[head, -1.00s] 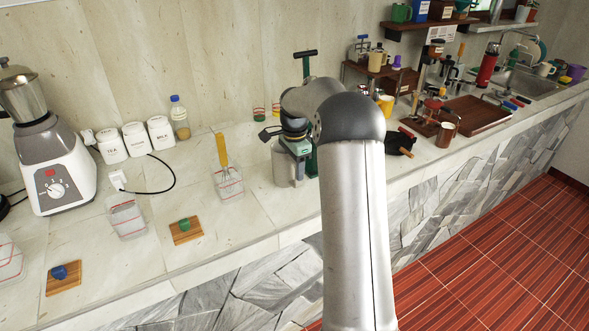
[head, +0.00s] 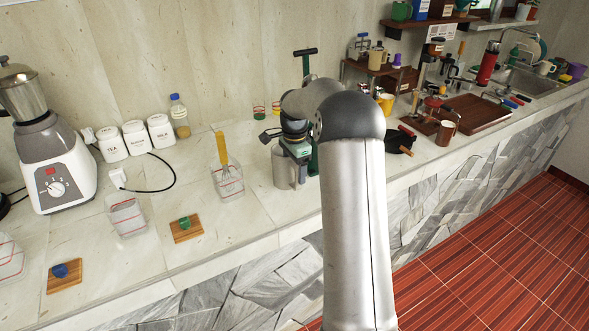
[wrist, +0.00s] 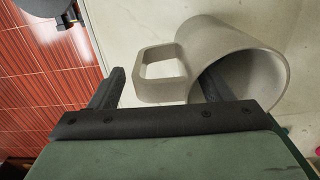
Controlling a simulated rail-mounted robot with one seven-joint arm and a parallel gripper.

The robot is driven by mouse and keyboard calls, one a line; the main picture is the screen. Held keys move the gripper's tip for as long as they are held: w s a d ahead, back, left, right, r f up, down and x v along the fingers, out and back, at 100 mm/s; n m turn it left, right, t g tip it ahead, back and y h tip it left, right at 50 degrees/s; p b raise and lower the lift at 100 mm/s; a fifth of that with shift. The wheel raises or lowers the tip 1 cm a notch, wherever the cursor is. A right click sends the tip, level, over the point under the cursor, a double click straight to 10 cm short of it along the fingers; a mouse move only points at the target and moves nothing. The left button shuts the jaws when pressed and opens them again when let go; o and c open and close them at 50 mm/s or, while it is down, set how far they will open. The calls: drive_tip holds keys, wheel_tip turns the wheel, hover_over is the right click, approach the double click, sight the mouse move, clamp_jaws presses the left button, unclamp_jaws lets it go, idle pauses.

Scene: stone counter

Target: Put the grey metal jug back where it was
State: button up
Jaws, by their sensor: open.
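The grey metal jug (head: 283,168) stands on the stone counter, partly hidden behind my gripper (head: 297,155) in the head view. In the wrist view the jug (wrist: 238,62) is at the right, with its mouth towards the camera and its square loop handle (wrist: 160,93) pointing left. My gripper (wrist: 158,88) is open at the jug's rim. One finger is to the left of the handle, apart from it. The other reaches into the jug's mouth. The handle and near wall lie between the fingers. Whether a finger touches the jug cannot be told.
A clear container with a yellow-handled whisk (head: 222,150) stands left of the jug. A green press-like stand (head: 306,65) is behind my gripper. A black pan (head: 399,142) lies to the right. The counter's front edge (head: 250,250) is close, with red floor beyond.

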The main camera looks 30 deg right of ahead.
wheel_tip(320, 180, up, 11)
drive_tip(key=shift+r+b, duration=0.15)
drive_tip(key=shift+b, duration=0.2)
drive_tip(key=s+a+r+n, duration=0.1)
drive_tip(key=s+a+n, duration=0.9)
drive_tip(key=s+a, duration=0.55)
drive_tip(key=s+a+f+n, duration=0.2)
drive_tip(key=s+f+n, duration=0.2)
drive_tip(key=s, duration=0.6)
drive_tip(key=s+a+f+n, duration=0.3)
drive_tip(key=s+f+n, duration=0.1)
drive_tip(key=s, duration=0.6)
drive_tip(key=shift+a, duration=0.2)
